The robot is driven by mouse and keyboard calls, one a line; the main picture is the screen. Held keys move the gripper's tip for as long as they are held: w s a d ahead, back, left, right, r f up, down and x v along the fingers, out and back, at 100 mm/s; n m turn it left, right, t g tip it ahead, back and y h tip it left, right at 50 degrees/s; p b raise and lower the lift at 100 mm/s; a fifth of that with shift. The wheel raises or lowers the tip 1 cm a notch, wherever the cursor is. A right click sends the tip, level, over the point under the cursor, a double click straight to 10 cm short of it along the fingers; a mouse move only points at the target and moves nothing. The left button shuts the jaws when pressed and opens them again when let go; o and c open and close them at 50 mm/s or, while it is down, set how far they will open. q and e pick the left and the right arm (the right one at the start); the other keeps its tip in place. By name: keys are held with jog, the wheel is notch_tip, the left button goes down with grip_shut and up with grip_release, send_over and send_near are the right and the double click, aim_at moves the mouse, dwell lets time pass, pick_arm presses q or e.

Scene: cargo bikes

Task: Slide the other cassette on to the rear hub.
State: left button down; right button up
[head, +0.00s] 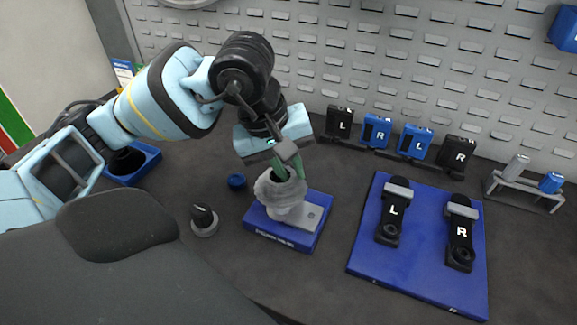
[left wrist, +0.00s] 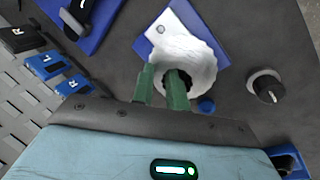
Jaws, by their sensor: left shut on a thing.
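A grey, rough-edged ring, which looks like the cassette (head: 267,191), is at the blue stand (head: 272,231) in the head view. It also shows as a pale ring in the left wrist view (left wrist: 199,66). My left gripper (head: 287,172) points down at it, its green fingers shut on the ring's wall. In the left wrist view one finger of the gripper (left wrist: 162,88) is outside the ring and one is in its dark hole. A pale cylinder (head: 292,215) shows just below the ring. The rear hub is not clearly seen; I cannot tell whether the ring is around it.
A black knob on a grey disc (head: 204,222) and a small blue cap (head: 236,181) stand left of the stand. A blue mat (head: 424,238) with black L and R parts lies right. Black and blue blocks (head: 377,131) line the back. A blue bin (head: 148,157) is left.

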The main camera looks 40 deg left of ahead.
pick_arm(q)
jog(key=shift+s+d+f, duration=0.1)
jog(key=shift+s+f, duration=0.1)
jog(key=shift+f, duration=0.45)
pick_arm(e)
jog(key=shift+s+f, duration=0.3)
jog(key=shift+f, duration=0.1)
pick_arm(q)
jog(key=c, duration=1.6)
grip_release()
jog(key=shift+o, duration=1.4)
jog(key=shift+w+d, duration=0.1)
jog(key=shift+d, duration=0.05)
pick_arm(e)
jog(key=shift+w, duration=0.15)
jog(key=shift+r, duration=0.1)
pick_arm(q)
jog(key=shift+a+r, duration=0.2)
jog(key=shift+r, duration=0.35)
jog(key=p+v, duration=0.4)
jog(key=v, duration=0.4)
jog(key=shift+w, duration=0.25)
pick_arm(e)
jog(key=w+a+r, duration=0.1)
jog(key=w+r, duration=0.2)
jog(key=r, duration=0.2)
jog(key=shift+w+r+t, duration=0.2)
jog(key=shift+r+t, duration=0.1)
jog(key=shift+t, duration=0.1)
